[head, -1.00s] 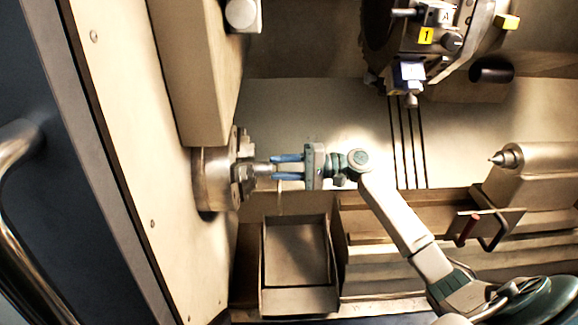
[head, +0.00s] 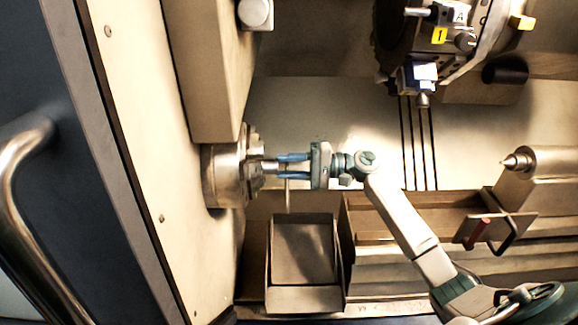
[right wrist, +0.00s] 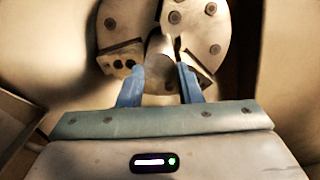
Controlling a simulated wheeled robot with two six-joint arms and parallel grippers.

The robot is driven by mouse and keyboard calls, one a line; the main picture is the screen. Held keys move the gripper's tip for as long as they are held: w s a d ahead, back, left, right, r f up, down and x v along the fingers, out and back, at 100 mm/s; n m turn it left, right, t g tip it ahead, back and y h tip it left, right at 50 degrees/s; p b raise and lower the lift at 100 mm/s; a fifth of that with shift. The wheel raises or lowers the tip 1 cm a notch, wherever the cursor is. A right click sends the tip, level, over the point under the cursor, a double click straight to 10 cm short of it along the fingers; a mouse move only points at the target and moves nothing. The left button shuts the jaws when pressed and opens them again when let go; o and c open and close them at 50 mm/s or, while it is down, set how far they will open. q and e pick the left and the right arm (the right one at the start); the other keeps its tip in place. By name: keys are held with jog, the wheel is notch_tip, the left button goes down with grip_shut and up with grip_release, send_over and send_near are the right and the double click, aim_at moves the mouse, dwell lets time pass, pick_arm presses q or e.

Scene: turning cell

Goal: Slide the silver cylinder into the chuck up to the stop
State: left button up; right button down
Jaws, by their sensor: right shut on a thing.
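The chuck (head: 222,176) is a round metal body on the headstock face at left, with stepped jaws (head: 250,165) facing right. The silver cylinder (head: 269,166) lies level between the chuck jaws and my right gripper (head: 283,167). Its left end meets the jaws; how deep it sits is hidden. The blue fingers are shut on its right end. In the right wrist view the cylinder (right wrist: 160,62) shows between the fingertips, in front of the chuck face (right wrist: 203,25) and among its jaws. The stop cannot be seen. My left gripper is not in view.
An open tray (head: 304,248) stands below the chuck. A tool turret (head: 440,45) hangs at the upper right. The tailstock (head: 545,170) with its pointed centre is at right.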

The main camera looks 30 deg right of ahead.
jog(key=shift+f, duration=0.15)
dwell(0.3)
jog(key=c, duration=0.9)
grip_release()
jog(key=shift+c, duration=0.2)
jog(key=shift+o, duration=0.5)
jog(key=b+v, duration=0.2)
jog(key=v, duration=0.4)
jog(key=shift+d, duration=0.2)
jog(key=shift+s, duration=0.1)
